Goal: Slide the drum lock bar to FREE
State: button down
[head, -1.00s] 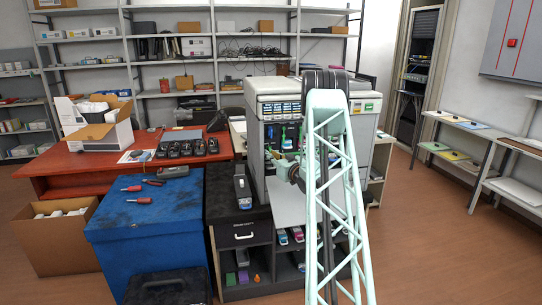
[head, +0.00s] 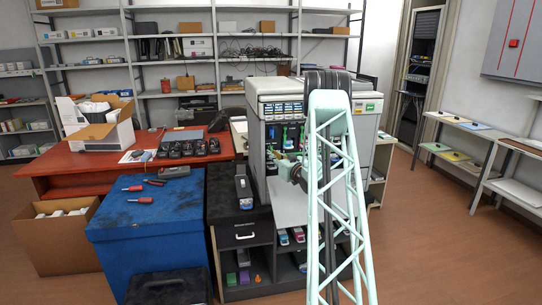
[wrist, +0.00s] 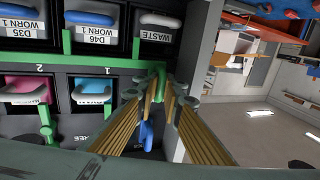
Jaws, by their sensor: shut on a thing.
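The green drum lock bar (wrist: 110,63) runs across the printer front in the wrist view, between the upper row of drums and the lower row of toners. My gripper (wrist: 161,98) is shut on the upright green handle (wrist: 159,84) at the bar's right end. The fingers hide part of the handle and part of the panel below. A printed word ending in "REE" (wrist: 96,141) shows left of the fingers. In the head view the open printer (head: 284,89) stands at the centre, and my arm covers much of its front.
Above the bar sit drums labelled D39 (wrist: 18,27) and D46 (wrist: 92,29) and a WASTE unit (wrist: 157,32). Below it are a magenta toner (wrist: 24,90) and a cyan toner (wrist: 93,92). A blue lever (wrist: 146,134) lies between my fingers. Open floor shows right of the printer.

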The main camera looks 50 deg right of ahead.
jog(key=shift+s+d, duration=0.1)
jog(key=shift+d, duration=0.05)
jog(key=shift+s+d, duration=0.2)
jog(key=shift+d, duration=0.05)
jog(key=shift+s+d, duration=0.2)
dwell(0.5)
jog(key=c, duration=2.6)
grip_release()
jog(key=shift+c, duration=0.2)
jog(key=o, duration=0.3)
jog(key=shift+s+a+b, duration=0.1)
jog(key=shift+s+b, duration=0.1)
jog(key=shift+b, duration=0.3)
jog(key=shift+s, duration=0.1)
jog(key=shift+b+v, duration=0.95)
jog(key=shift+v, duration=2.15)
